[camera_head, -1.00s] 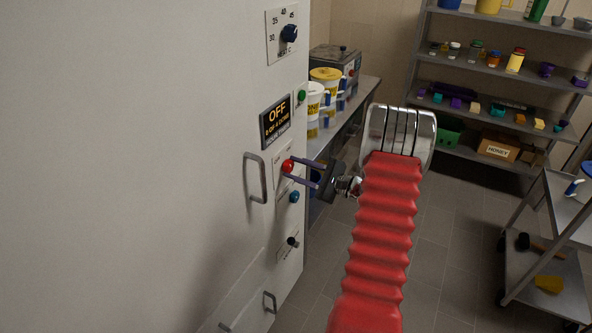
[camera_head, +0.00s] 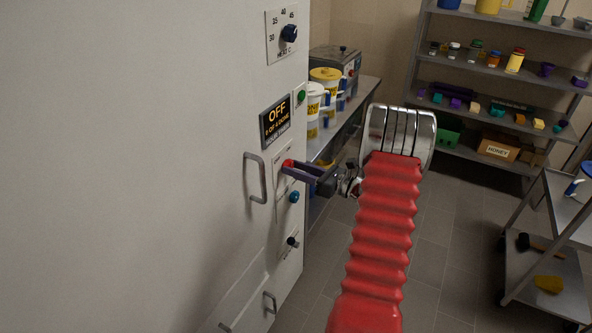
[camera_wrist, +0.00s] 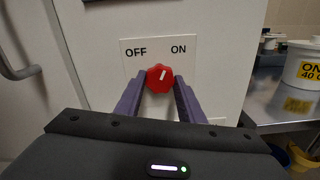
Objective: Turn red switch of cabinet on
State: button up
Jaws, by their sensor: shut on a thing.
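The red switch (camera_wrist: 160,78) is a round knob on a white plate on the cabinet (camera_head: 170,120), between the labels OFF and ON. Its white mark points up, leaning slightly toward ON in the wrist view. My gripper (camera_wrist: 159,84) is shut on the knob, with one purple finger on each side. In the head view my gripper (camera_head: 291,167) reaches the red switch (camera_head: 287,163) from the right, partly covering its plate. The cabinet's dark display (camera_head: 277,119) reads OFF in yellow.
A bar handle (camera_head: 255,178) sticks out to the left. A bench (camera_head: 366,88) with tubs stands behind; a cart (camera_head: 560,215) is at right.

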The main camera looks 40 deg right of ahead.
jog(key=shift+f+m, duration=0.1)
jog(key=shift+m, duration=0.9)
jog(key=o, duration=1)
jog(key=shift+o, duration=0.2)
jog(key=v, duration=1.3)
jog(key=shift+s, duration=0.4)
jog(key=shift+d, duration=0.1)
